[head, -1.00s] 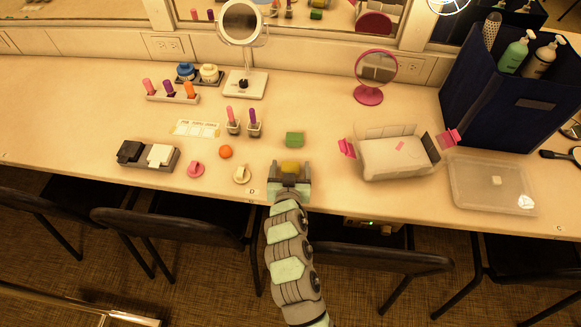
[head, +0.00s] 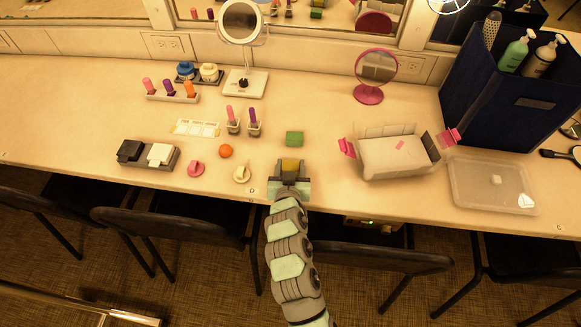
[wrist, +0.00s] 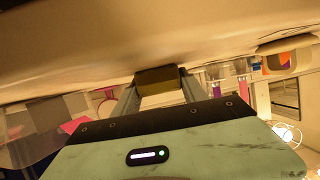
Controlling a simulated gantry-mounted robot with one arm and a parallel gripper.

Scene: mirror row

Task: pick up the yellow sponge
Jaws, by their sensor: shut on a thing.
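The yellow sponge (head: 290,165) is between the fingers of my gripper (head: 290,170), near the front edge of the counter in the head view. In the wrist view the sponge (wrist: 158,79) looks dark yellow and sits between the two grey fingertips (wrist: 158,85). My gripper is shut on it. I cannot tell clearly whether the sponge is touching the counter or just above it.
An orange ball (head: 225,151), a pink piece (head: 195,169) and a cream piece (head: 242,174) lie to the left. A white box with open flaps (head: 397,158) and a clear lidded container (head: 492,185) are to the right. A round pink mirror (head: 376,68) stands behind.

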